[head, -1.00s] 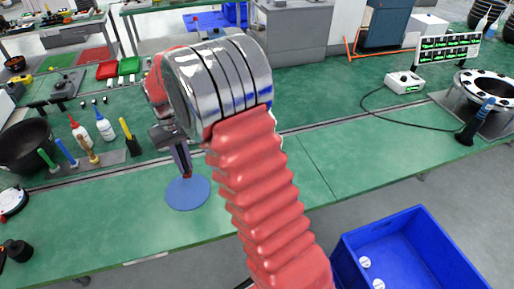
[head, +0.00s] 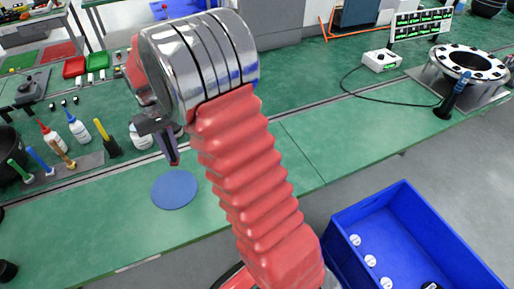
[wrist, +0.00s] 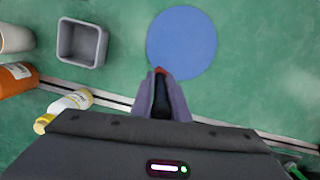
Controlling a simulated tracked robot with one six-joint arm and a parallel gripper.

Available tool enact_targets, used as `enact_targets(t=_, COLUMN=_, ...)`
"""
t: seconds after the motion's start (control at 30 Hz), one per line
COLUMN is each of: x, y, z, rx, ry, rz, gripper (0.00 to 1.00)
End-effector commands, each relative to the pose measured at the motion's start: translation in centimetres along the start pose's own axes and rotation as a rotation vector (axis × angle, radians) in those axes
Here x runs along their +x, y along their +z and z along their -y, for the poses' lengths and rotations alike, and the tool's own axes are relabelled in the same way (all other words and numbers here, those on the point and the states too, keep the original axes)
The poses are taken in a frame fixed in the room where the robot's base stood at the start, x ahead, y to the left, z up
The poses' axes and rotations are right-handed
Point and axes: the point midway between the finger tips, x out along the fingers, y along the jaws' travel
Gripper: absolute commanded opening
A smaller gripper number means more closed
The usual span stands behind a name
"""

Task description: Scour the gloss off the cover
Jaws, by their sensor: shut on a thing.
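A flat blue disc (head: 175,189) lies on the green bench near its front edge. It also shows in the wrist view (wrist: 181,43), and I cannot tell whether it is the cover. My gripper (head: 170,148) points down, just behind the disc in the head view. In the wrist view my gripper (wrist: 160,92) is shut on a small dark thing with a red end (wrist: 161,71). The red end overlaps the disc's near edge in that view; I cannot tell whether it touches. The fingers hide most of the held thing.
A grey square tray (wrist: 81,43), an orange bottle (wrist: 16,80) and a white bottle with a yellow cap (wrist: 66,109) are close by. Brushes and bottles stand at the left. A blue bin (head: 345,222) stands before the bench. The bench right of the disc is clear.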

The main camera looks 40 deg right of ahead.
Motion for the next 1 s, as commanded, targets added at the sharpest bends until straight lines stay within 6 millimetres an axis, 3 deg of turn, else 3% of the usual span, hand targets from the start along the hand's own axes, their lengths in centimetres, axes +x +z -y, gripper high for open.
enact_targets(t=0.3, x=-2.4, y=5.4, z=-8.7, rx=0.536, ry=-0.075, rz=-0.015, gripper=0.0)
enact_targets(t=0.6, x=-3.6, y=12.3, z=-15.3, rx=1.092, ry=-0.157, rz=-0.012, gripper=0.0)
enact_targets(t=0.8, x=-3.8, y=16.9, z=-18.2, rx=1.441, ry=-0.212, rz=0.001, gripper=0.0)
enact_targets(t=1.0, x=-3.6, y=19.4, z=-19.3, rx=1.631, ry=-0.243, rz=0.012, gripper=0.0)
